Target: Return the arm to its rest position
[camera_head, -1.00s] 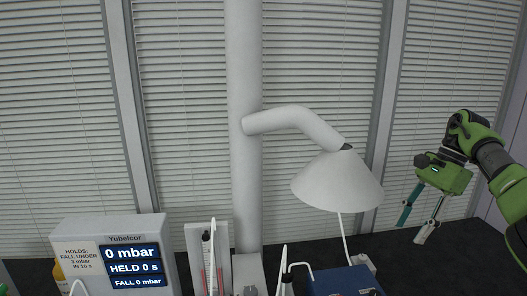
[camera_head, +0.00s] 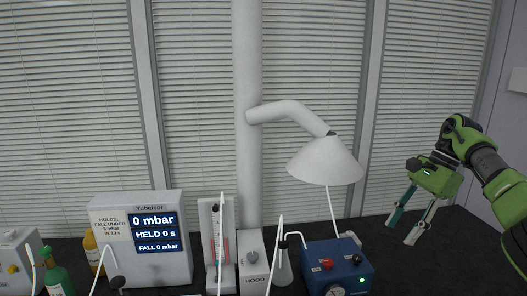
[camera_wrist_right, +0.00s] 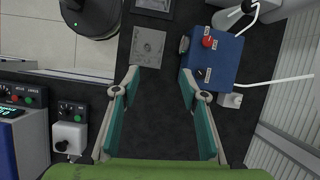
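My right arm comes in from the right in the head view. Its green right gripper (camera_head: 404,222) hangs in the air above the right part of the dark bench, with its fingers pointing down. In the right wrist view the two teal finger pads (camera_wrist_right: 158,120) stand wide apart with nothing between them, so the gripper is open and empty. Dark bench surface shows below and between the fingers. My left gripper is not in either view.
A blue box with knobs (camera_head: 340,262) stands left of the right gripper. Left of it are a white lamp-shaped hood (camera_head: 326,160), a flask (camera_head: 283,268), a grey HOOD box (camera_head: 253,262) and a Yubelcor pressure display (camera_head: 148,268) reading 0 mbar. Bottles stand further left.

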